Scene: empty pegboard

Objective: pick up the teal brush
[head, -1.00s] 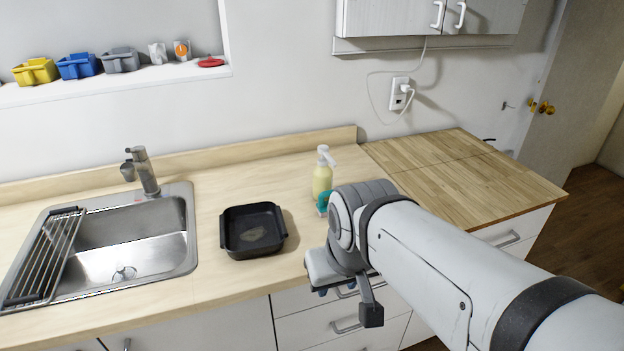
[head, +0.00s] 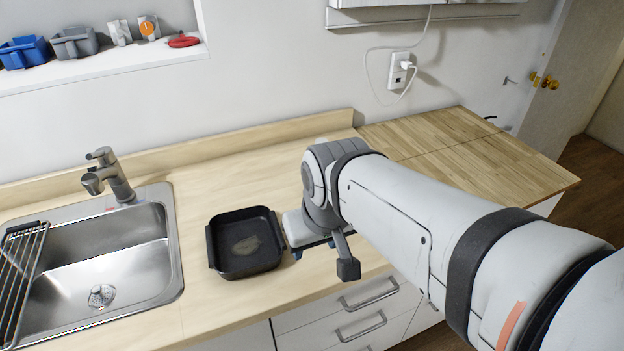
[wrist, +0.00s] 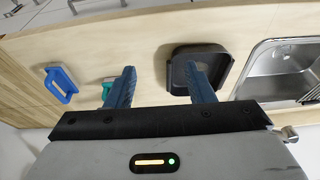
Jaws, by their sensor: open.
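A small teal object, which looks like the brush (wrist: 108,83), lies on the wooden counter in the wrist view. It is partly hidden behind the left finger, so its full shape cannot be told. The teal object is on the left finger's outer side. In the head view my gripper's housing (head: 300,229) is just right of the black pan, and my arm hides the teal object.
The black pan (head: 245,265) stands close beside the gripper and shows past the right finger in the wrist view (wrist: 176,82). A blue frame-shaped object (wrist: 61,85) lies left of the teal one. The sink (head: 115,265) is farther left. The wooden board (head: 440,135) is clear.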

